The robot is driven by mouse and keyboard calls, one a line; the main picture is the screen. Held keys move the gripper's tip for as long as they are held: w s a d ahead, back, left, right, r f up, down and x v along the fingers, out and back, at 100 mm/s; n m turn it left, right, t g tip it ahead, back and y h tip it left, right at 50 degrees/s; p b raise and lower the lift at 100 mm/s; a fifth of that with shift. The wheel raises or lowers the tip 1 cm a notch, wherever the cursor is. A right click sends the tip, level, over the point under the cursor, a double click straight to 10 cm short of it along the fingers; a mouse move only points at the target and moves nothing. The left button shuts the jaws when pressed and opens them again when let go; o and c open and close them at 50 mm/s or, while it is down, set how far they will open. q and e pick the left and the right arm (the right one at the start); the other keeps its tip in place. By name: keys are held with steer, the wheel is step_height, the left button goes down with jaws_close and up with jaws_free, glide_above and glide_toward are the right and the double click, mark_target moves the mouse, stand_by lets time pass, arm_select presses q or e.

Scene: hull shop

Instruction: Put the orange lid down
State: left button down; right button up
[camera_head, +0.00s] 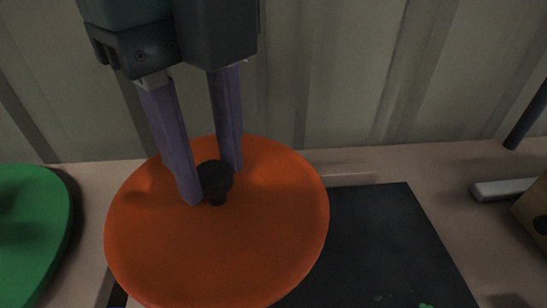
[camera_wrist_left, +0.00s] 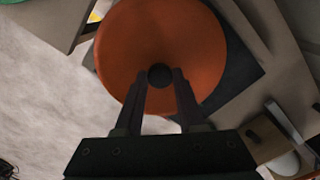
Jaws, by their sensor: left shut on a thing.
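The orange lid (camera_head: 265,235) is a round disc with a small black knob (camera_head: 214,178) at its centre. My left gripper (camera_head: 212,188) comes down from above with its two purple fingers on either side of the knob, shut on it. In the left wrist view the lid (camera_wrist_left: 150,40) lies beyond the fingertips of the left gripper (camera_wrist_left: 160,78). The lid covers part of a dark square mat or plate (camera_head: 385,240); whether it touches it I cannot tell. My right gripper is not in view.
A green round disc (camera_head: 30,225) is at the left edge. A light bar (camera_head: 502,189) and a brown box (camera_head: 535,210) are at the right. A ribbed wall (camera_head: 340,80) stands behind the worktop. The dark surface right of the lid is mostly clear, with small green bits (camera_head: 425,306) near its front.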

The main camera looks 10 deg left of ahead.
mark_target(224, 227)
arm_select(q)
step_height(224, 227, down, 9)
steer(key=shift+f+b, duration=0.1)
steer(key=shift+b, duration=1.1)
step_height(224, 227, down, 6)
steer(key=shift+r+b, duration=0.1)
steer(key=shift+b, duration=0.95)
steer(key=c, duration=0.5)
jaws_free()
